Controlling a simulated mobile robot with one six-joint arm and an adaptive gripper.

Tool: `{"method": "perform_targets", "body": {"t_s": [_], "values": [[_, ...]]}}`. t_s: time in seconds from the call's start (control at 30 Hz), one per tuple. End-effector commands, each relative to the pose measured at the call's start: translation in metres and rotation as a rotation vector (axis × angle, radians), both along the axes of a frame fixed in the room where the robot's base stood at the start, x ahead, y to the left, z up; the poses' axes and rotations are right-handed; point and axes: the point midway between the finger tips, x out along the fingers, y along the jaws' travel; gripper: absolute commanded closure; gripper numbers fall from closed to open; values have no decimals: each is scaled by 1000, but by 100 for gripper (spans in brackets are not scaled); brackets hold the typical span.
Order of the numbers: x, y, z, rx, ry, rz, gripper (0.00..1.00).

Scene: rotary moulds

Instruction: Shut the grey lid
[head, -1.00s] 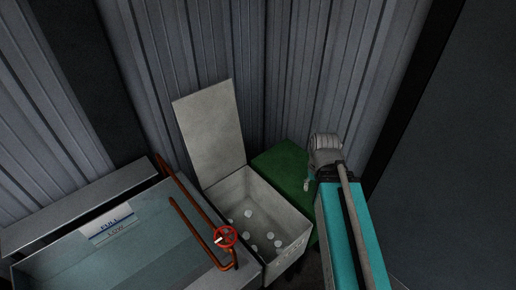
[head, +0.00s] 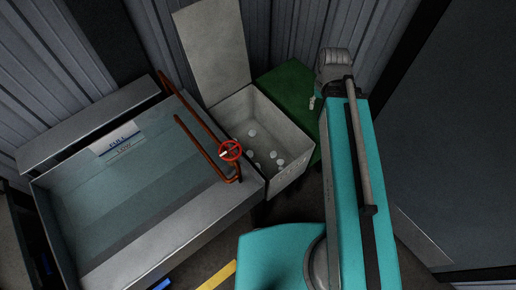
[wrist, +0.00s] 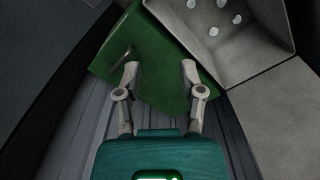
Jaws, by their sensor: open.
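The grey lid (head: 213,45) stands raised, upright at the back of an open grey box (head: 262,135). Several small white round things lie inside the box. In the wrist view the lid (wrist: 268,125) is at the lower right and the box (wrist: 228,48) at the upper right. My gripper (wrist: 159,68) is open and empty, with its two fingers over a green surface (wrist: 150,48), to the side of the box and lid and apart from the lid. In the head view only a small part of my gripper (head: 312,102) shows beside my arm.
A water tank (head: 130,190) with a FULL/LOW label stands left of the box. Red-brown pipes with a red valve wheel (head: 230,150) run along its right edge, close to the box. A green block (head: 290,88) sits right of the box. Corrugated walls close off the back.

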Motion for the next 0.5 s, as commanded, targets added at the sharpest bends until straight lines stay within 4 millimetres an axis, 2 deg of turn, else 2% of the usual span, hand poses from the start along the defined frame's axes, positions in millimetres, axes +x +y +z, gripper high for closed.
{"method": "perform_targets", "body": {"t_s": [0.03,0.2,0.23,0.37,0.5], "values": [[0,0,0,0,0,0,65],[0,0,0,0,0,0,96],[1,0,1,0,0,1,100],[8,4,6,1,-3,12,100],[29,15,20,2,-10,43,100]]}}
